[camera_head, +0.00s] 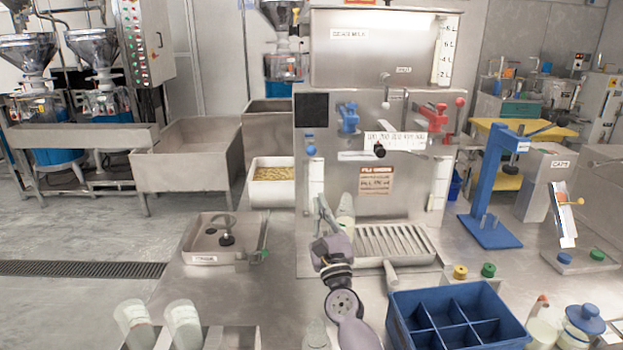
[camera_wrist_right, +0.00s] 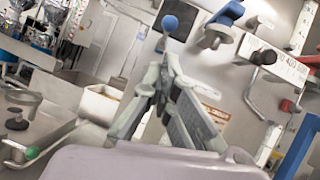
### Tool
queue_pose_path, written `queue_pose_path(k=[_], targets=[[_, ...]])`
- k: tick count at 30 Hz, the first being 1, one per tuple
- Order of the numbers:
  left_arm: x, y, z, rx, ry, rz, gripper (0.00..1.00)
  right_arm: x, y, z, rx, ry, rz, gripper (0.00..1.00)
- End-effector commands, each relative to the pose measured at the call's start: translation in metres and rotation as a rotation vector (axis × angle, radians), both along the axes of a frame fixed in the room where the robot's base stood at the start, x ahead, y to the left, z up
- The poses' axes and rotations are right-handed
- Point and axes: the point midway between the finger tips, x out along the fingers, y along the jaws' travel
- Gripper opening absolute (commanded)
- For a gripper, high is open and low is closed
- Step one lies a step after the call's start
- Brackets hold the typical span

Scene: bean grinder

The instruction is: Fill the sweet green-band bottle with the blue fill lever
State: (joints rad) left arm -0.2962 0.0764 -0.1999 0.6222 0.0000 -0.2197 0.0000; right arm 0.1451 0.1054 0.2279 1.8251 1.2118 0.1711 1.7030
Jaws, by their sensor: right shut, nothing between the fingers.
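The filling machine has a blue fill lever (camera_head: 348,117) on its front, left of a red lever (camera_head: 436,113). The blue lever also shows at the top of the wrist view (camera_wrist_right: 226,14). A blue ball knob (camera_head: 310,150) sits lower left; a blue ball (camera_wrist_right: 170,22) shows beyond my fingertips in the wrist view. My right gripper (camera_head: 321,203) is shut and empty in front of the machine, below the levers. A pale bottle (camera_head: 346,213) stands just right of and behind it, partly hidden. I see no green band on it. My left gripper is out of view.
A slatted drip tray (camera_head: 395,241) lies right of the gripper. A blue divided crate (camera_head: 400,320) is at the front right, a blue press (camera_head: 490,190) behind it. Two pale bottles (camera_head: 184,325) lean at the front left. A steel tray (camera_head: 200,256) lies left.

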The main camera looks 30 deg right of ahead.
Motion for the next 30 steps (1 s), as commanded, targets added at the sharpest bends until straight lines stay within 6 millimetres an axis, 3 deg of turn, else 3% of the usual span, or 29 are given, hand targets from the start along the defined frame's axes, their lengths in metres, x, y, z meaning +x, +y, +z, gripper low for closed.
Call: queue_pose_path(k=[5,21,30], targets=[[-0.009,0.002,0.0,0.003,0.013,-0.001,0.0,0.006,-0.005,0.004,0.015,-0.011,-0.003,0.0],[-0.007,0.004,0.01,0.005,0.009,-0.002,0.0,0.075,-0.034,0.042,0.011,-0.009,-0.004,0.0],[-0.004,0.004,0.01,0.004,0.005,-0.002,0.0,0.082,-0.037,0.046,0.012,-0.008,-0.002,0.0]])
